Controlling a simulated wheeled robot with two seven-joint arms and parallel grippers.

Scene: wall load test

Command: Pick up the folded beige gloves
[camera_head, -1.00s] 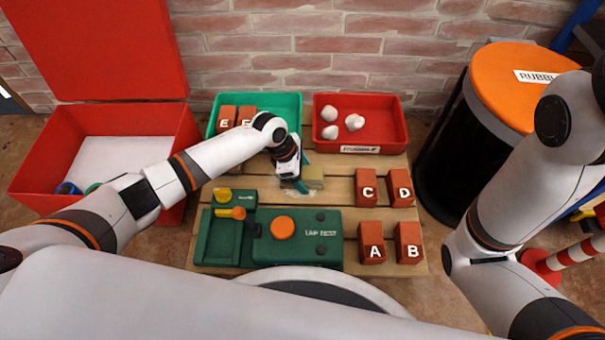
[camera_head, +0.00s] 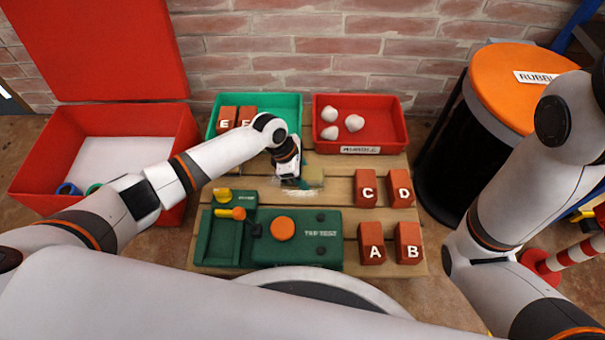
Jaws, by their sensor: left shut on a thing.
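A small beige block-like thing (camera_head: 314,177), perhaps the folded gloves, lies on the wooden slatted table just right of my left gripper. It is too small to make out folds, and its left side is partly hidden. My left gripper (camera_head: 291,180) points down at the middle of the table. It is shut on a dark teal thing (camera_head: 305,186), which is mostly hidden by the gripper and looks like a tool. A pale dusty patch (camera_head: 298,194) lies on the slats below it. My right arm shows at the right, but its gripper is out of view.
A green tray (camera_head: 292,104) with red blocks and a red tray (camera_head: 390,135) with white lumps stand at the back. Red lettered blocks (camera_head: 372,243) stand at the right. A green tap-test panel (camera_head: 262,258) lies in front. A black rubble bin (camera_head: 437,155) stands right of the table.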

